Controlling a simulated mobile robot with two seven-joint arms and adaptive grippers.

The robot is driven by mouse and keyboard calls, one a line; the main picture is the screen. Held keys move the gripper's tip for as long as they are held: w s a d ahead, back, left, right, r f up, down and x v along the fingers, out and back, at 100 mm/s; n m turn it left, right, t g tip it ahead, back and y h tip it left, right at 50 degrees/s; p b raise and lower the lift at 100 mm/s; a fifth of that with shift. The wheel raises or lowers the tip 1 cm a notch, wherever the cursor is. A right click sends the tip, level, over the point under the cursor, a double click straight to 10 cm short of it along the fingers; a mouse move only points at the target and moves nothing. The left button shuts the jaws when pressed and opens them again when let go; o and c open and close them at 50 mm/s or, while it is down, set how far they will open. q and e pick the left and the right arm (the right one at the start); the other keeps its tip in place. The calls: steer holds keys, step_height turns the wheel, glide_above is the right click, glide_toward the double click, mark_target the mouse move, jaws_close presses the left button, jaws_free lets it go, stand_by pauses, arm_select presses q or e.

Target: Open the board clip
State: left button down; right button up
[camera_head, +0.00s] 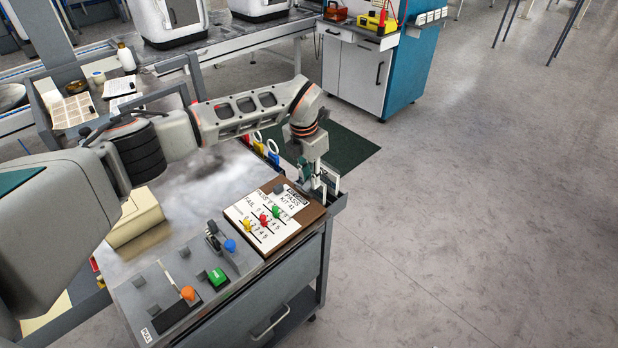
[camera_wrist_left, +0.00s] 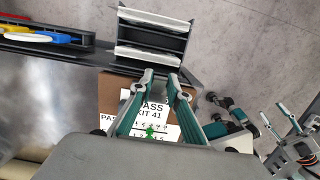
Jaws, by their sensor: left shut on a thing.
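The brown board (camera_head: 298,236) lies on the right end of the grey worktop, with a white PASS/FAIL sheet (camera_head: 240,215) and coloured pegs on it. My left gripper (camera_head: 318,181) reaches down at the board's far right edge. In the left wrist view its two fingers (camera_wrist_left: 162,80) straddle the top edge of the board (camera_wrist_left: 117,86), by the "PASS KIT 41" label (camera_wrist_left: 152,111). They are shut on the board clip, which the fingers largely hide. My right gripper (camera_wrist_left: 296,107) shows only at the right edge of the left wrist view, its fingers apart.
A dark tray with pale bars (camera_wrist_left: 152,40) sits just beyond the board. Blue and yellow handled tools (camera_head: 266,150) stand at the worktop's back edge. Switches with an orange knob (camera_head: 188,293) and a green button (camera_head: 217,277) are in front. Open floor lies to the right.

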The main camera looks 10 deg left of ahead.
arm_select(q)
steer(key=shift+w+d+f+g+y+b, duration=0.15)
steer(key=shift+f+g+y+b, duration=0.15)
steer(key=shift+f+g+b, duration=0.2)
steer(key=shift+r, duration=0.3)
steer(key=c, duration=1.9)
jaws_free()
steer(key=shift+r, duration=0.1)
step_height(320, 180, up, 12)
steer(key=shift+f, duration=0.1)
arm_select(e)
steer(key=shift+w+d+f, duration=0.2)
steer(key=shift+d+f, duration=0.05)
steer(key=shift+f, duration=0.2)
